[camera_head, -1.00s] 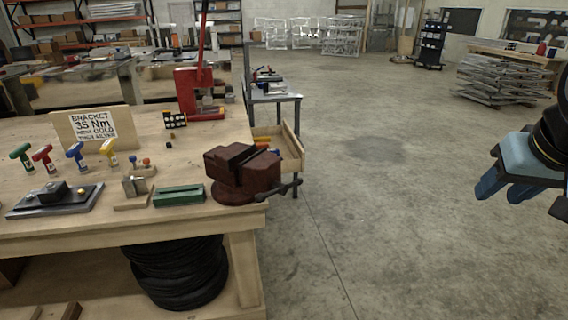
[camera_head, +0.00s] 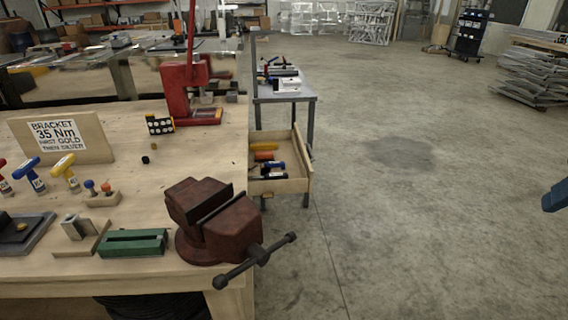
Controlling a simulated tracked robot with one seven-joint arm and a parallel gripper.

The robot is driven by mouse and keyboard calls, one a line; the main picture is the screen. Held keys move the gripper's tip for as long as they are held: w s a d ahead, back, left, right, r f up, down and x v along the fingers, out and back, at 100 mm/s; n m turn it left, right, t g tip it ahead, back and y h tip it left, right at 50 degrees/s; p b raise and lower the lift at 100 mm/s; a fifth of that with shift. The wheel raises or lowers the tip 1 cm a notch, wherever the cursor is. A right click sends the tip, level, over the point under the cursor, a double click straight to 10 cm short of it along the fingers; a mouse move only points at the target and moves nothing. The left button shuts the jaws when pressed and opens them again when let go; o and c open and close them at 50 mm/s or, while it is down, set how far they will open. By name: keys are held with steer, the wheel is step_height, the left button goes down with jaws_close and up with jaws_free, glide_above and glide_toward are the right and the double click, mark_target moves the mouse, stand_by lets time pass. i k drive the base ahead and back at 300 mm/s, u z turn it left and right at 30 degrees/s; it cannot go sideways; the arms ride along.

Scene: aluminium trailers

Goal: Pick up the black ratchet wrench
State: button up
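I cannot pick out the black ratchet wrench for certain. An open wooden drawer (camera_head: 296,185) at the bench's right end holds several small tools. Among them are a dark tool (camera_head: 268,177) near its front, a blue-and-black tool (camera_head: 273,167), and orange and yellow ones (camera_head: 264,148) behind. They are too small to name surely. My gripper (camera_head: 554,198) shows only as a blue piece at the right edge, over the floor and far right of the drawer. Most of it is out of frame.
A dark red vise (camera_head: 215,222) stands at the bench's near right corner, its handle sticking out in front of the drawer. A grey cart (camera_head: 284,97) stands behind the drawer. The floor (camera_head: 400,230) to the right is clear.

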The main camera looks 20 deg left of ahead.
mark_target(278, 175)
steer(key=u, duration=0.15)
steer(key=i, duration=1.1)
steer(key=u, duration=1)
steer(key=i, duration=0.7)
steer(key=u, duration=0.5)
steer(key=k, duration=0.85)
steer(key=u, duration=0.2)
steer(key=i, duration=0.85)
steer(key=z, duration=0.1)
